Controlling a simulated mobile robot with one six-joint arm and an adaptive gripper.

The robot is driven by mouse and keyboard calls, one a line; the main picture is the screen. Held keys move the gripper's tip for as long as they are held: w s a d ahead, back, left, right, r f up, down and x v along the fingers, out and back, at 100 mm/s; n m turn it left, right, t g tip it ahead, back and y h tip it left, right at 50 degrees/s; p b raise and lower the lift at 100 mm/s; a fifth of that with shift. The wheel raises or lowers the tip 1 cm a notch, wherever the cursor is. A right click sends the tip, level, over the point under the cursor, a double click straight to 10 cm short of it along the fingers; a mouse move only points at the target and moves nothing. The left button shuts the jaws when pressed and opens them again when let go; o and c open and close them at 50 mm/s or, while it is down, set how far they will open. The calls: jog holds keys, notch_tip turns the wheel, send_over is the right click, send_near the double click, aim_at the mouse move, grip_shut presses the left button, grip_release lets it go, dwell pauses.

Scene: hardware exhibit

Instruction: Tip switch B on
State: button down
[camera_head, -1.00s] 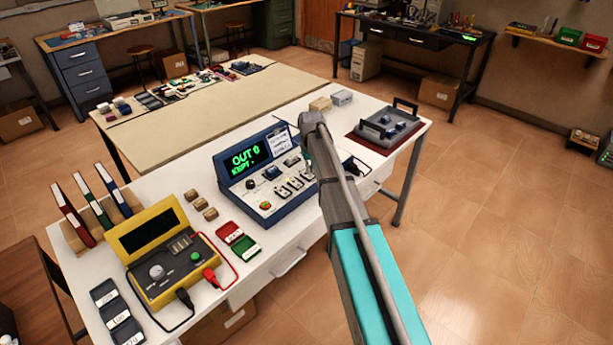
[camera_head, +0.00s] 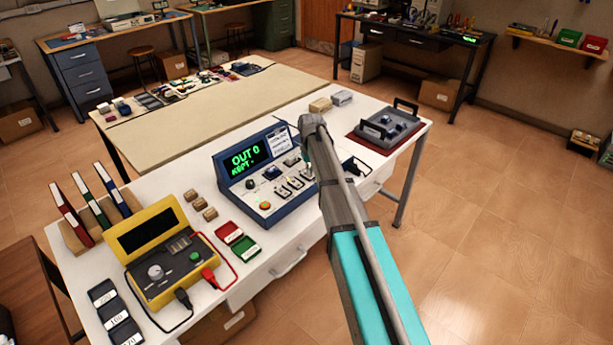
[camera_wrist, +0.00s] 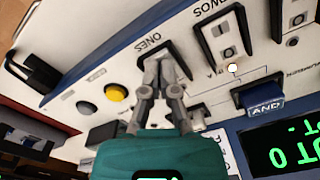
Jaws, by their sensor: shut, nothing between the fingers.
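The blue console (camera_head: 263,205) stands on the white table, with a row of toggle switches (camera_head: 287,185) on its sloping front. Its green display (camera_head: 246,157) reads OUT 0 and KEPT -. In the wrist view my gripper (camera_wrist: 165,65) is shut and empty, its fingertips over a dark switch plate beside the label ONES (camera_wrist: 150,42). The fingers hide most of that switch. Another switch plate (camera_wrist: 222,35) lies to its right, with a lit lamp (camera_wrist: 232,68) near it. I cannot read which switch is B.
A blue AND block (camera_wrist: 258,98) and a yellow button (camera_wrist: 116,93) sit close to my fingers. A yellow meter (camera_head: 170,260) with cables stands left of the console, and a grey tray (camera_head: 388,130) to its right. Small wooden blocks (camera_head: 200,205) lie between meter and console.

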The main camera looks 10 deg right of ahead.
jog(key=shift+f+b, duration=0.3)
jog(key=shift+r, duration=0.15)
dwell(0.3)
jog(key=shift+r+p, duration=3.4)
jog(key=shift+p, duration=0.15)
jog(key=s+m, duration=0.1)
jog(key=s, duration=2.8)
jog(key=shift+a, duration=0.25)
